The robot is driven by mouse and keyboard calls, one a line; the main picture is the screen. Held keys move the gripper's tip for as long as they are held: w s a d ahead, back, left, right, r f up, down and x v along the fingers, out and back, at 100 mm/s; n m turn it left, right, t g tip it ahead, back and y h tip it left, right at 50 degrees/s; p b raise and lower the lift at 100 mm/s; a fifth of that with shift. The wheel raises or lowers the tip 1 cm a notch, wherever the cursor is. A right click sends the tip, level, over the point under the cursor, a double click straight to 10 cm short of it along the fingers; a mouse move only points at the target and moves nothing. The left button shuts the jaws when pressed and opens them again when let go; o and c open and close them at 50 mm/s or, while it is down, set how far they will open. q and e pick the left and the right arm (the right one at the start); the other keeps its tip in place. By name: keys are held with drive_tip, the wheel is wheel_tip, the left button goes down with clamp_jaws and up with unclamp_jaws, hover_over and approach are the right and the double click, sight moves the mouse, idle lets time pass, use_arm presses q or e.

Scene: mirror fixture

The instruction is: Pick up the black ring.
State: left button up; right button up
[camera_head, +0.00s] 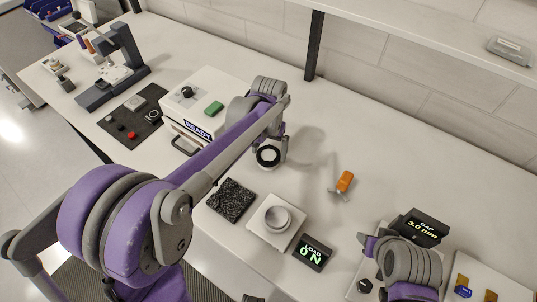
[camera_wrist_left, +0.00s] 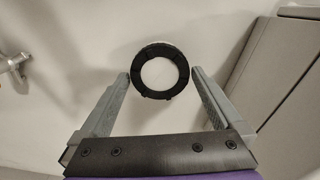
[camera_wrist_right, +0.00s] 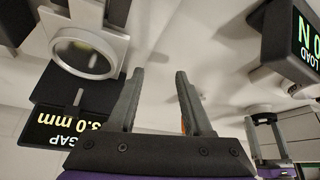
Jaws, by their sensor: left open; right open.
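The black ring (camera_wrist_left: 160,50) shows in the left wrist view, with pale surface visible through its hole. It lies in the gap between the fingertips of my left gripper (camera_wrist_left: 160,72), which is open. Clear space shows between the ring and each finger. In the head view the ring (camera_head: 259,158) shows at the lower end of my left wrist, which hides part of the fingers. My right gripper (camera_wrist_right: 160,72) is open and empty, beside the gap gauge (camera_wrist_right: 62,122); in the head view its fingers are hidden.
The white READY box (camera_head: 182,119) stands left of the ring. An orange-handled tool (camera_head: 345,181) lies to its right. A dark textured pad (camera_head: 231,200), a white round fixture (camera_head: 277,217) and the load display (camera_head: 312,253) sit nearer the front. The bench behind the tool is clear.

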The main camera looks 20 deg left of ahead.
use_arm(q)
drive_tip(key=c, duration=1)
